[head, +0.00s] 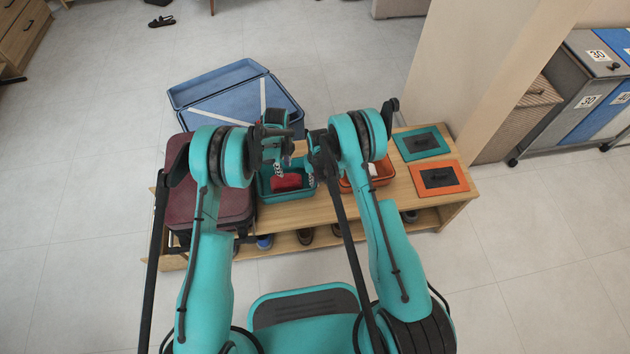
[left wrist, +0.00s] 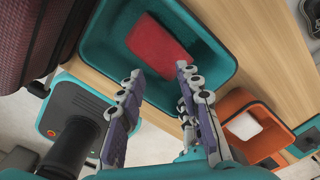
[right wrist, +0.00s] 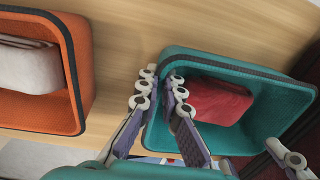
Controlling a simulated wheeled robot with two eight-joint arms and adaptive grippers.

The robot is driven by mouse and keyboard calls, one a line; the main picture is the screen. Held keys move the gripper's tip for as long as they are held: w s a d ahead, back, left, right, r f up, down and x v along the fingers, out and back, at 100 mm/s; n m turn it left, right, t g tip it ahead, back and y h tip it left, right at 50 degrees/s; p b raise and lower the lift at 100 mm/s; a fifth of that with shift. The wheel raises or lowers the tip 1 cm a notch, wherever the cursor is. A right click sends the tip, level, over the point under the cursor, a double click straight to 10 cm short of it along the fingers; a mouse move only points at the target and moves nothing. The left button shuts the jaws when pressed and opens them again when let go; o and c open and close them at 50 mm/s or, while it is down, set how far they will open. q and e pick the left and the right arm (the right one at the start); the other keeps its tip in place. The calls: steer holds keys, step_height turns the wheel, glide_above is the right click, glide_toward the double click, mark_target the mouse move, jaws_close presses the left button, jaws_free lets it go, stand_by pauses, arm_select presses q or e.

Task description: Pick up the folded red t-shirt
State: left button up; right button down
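The folded red t-shirt (head: 287,182) lies inside a teal bin (head: 296,195) on the wooden bench. It also shows in the left wrist view (left wrist: 160,42) and the right wrist view (right wrist: 214,101). My left gripper (head: 279,168) is above the bin; in the left wrist view its fingers (left wrist: 159,72) are spread with nothing between them. My right gripper (head: 311,178) is by the bin's right side; in the right wrist view its fingertips (right wrist: 159,78) have a narrow empty gap. Neither gripper visibly touches the shirt.
An orange bin (head: 378,181) holding white cloth stands right of the teal bin. A dark red suitcase (head: 222,203) is at the left. Teal (head: 424,143) and orange (head: 440,179) lids lie on the bench's right end. An open blue suitcase (head: 235,92) is behind. Shoes sit below.

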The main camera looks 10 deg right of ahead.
arm_select(q)
steer(key=o, duration=0.9)
steer(key=shift+a+r+n, duration=0.1)
steer(key=shift+a+n, duration=0.05)
steer(key=shift+n, duration=0.15)
steer(key=shift+c, duration=0.2)
steer(key=shift+o, duration=0.3)
steer(key=n, duration=0.2)
steer(key=a+r+n+h, duration=0.1)
steer(key=r+n, duration=0.1)
steer(key=n, duration=0.1)
steer(key=shift+w+a+n+h, duration=0.2)
steer(key=shift+a+n+h, duration=0.05)
steer(key=shift+n+h, duration=0.05)
glide_above(285, 180)
steer(key=shift+n, duration=0.4)
steer(key=f, duration=0.6)
steer(key=shift+w+a+f, duration=0.1)
steer(key=shift+w+a, duration=0.15)
steer(key=shift+a, duration=0.05)
steer(key=shift+s+d+f, duration=0.1)
steer(key=shift+d+f, duration=0.1)
steer(key=shift+f, duration=1.15)
steer(key=shift+s+d+f, duration=0.1)
steer(key=shift+d+f, duration=0.05)
steer(key=shift+f, duration=1.15)
